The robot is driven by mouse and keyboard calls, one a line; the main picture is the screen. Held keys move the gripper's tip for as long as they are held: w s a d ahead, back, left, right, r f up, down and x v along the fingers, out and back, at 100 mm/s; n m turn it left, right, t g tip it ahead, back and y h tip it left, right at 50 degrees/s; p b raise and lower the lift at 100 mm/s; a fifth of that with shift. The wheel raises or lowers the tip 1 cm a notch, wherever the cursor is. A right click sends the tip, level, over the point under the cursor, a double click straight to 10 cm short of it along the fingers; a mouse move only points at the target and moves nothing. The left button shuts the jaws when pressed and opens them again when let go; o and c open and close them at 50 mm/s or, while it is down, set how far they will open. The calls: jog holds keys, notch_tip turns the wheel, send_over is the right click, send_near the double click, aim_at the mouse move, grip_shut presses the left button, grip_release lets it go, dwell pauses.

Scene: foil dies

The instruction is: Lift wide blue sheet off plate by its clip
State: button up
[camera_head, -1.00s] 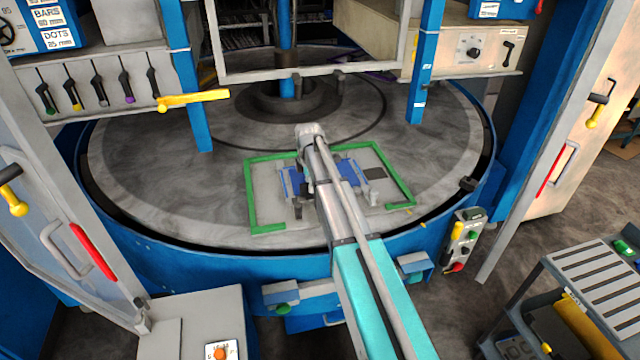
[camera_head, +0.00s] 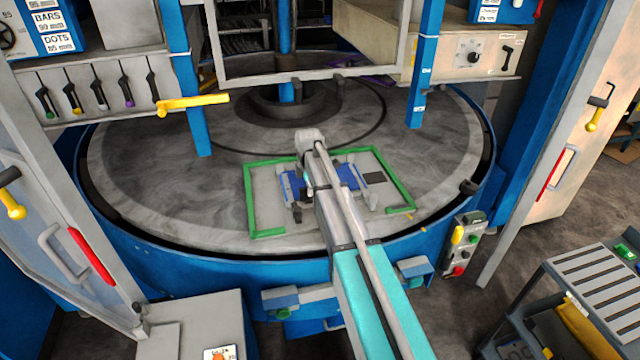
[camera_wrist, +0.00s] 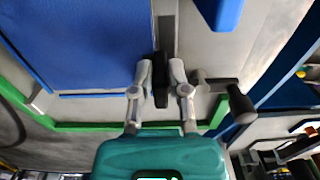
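The wide blue sheet (camera_wrist: 75,50) fills the upper left of the wrist view. In the head view it (camera_head: 350,176) shows only in part, behind my arm, on the grey plate (camera_head: 265,205) inside a green frame. A dark upright clip (camera_wrist: 160,85) stands at the sheet's right edge. My gripper (camera_wrist: 160,72) has a finger on each side of this clip, and both fingertips appear to touch it. I cannot tell whether the sheet is clear of the plate. My wrist hides the clip in the head view.
A green frame (camera_head: 252,208) borders the plate on the round grey table (camera_head: 150,190). Another blue piece (camera_wrist: 220,12) lies right of the clip. A dark-knobbed handle (camera_wrist: 238,102) is close to my right finger. Blue posts (camera_head: 425,65) stand behind.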

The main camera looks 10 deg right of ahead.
grip_shut()
jog(key=shift+r, duration=0.15)
notch_tip(320, 180, up, 3)
jog(key=p, duration=0.3)
jog(key=s+r+p, duration=0.9)
jog(key=s+p, duration=0.1)
jog(key=s, duration=0.4)
jog(key=shift+a+r, duration=0.25)
jog(key=shift+r, duration=0.15)
jog(key=shift+s, duration=0.1)
